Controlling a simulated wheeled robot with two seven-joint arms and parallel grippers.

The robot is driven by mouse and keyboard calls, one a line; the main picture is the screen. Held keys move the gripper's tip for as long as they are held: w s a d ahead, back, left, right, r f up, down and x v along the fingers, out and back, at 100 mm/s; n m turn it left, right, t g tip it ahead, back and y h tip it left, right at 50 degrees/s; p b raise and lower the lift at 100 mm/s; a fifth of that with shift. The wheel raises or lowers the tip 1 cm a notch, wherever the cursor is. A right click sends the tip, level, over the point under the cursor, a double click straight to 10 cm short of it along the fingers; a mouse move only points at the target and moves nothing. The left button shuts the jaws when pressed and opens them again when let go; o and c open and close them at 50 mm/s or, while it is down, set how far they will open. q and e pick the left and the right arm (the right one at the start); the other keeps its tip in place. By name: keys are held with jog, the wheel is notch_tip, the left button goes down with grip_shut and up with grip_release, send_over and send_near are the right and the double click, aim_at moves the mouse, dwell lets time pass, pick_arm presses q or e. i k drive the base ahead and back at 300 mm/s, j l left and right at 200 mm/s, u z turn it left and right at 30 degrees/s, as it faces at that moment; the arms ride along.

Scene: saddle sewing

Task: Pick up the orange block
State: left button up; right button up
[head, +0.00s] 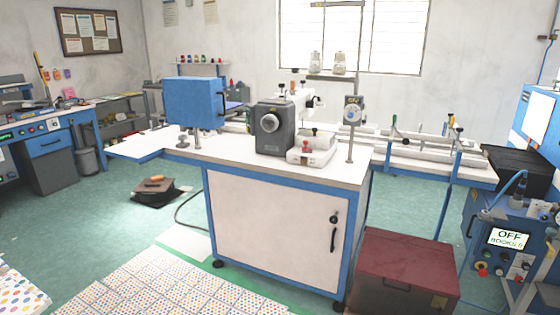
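A small orange piece (156,178) lies on top of a low dark box-like object (154,191) on the green floor, left of the sewing bench. It is the only clearly orange block-like thing I see, and it is too small to make out its exact shape. Neither of my grippers is in the head view, so I cannot see their position or opening.
A white and blue cabinet bench (275,220) with a sewing machine (275,125) fills the middle. A dark red chest (405,272) stands right of it. A dotted mat (160,290) covers the near floor. A workbench (45,140) and bin (87,161) stand left. Green floor between is largely open.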

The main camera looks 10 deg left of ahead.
aim_at(155, 180)
jog(key=i+j+u, duration=0.4)
jog(key=i, duration=0.55)
jog(key=i+u, duration=0.45)
jog(key=i, duration=0.45)
jog(key=i+j+u, duration=0.15)
jog(key=i+u, duration=0.2)
jog(key=i, duration=0.2)
jog(key=i+u, duration=0.35)
jog(key=i, duration=0.2)
jog(key=i+l+u, duration=0.2)
jog(key=i+u, duration=0.2)
jog(key=i, duration=0.15)
jog(key=i+j+z, duration=0.15)
jog(key=i, duration=0.35)
jog(key=i+j+z, duration=0.2)
jog(key=i, duration=0.35)
jog(key=i+j+z, duration=0.35)
jog(key=j, duration=0.25)
jog(key=i+j+z, duration=0.3)
jog(key=j, duration=0.4)
jog(key=i+j+z, duration=0.15)
jog(key=j, duration=0.25)
jog(key=i+j+z, duration=0.2)
jog(key=j, duration=0.2)
jog(key=i+j+z, duration=0.15)
jog(key=z, duration=0.25)
jog(key=i+j+z, duration=0.35)
jog(key=j+z, duration=0.2)
jog(key=z, duration=0.2)
jog(key=i, duration=0.05)
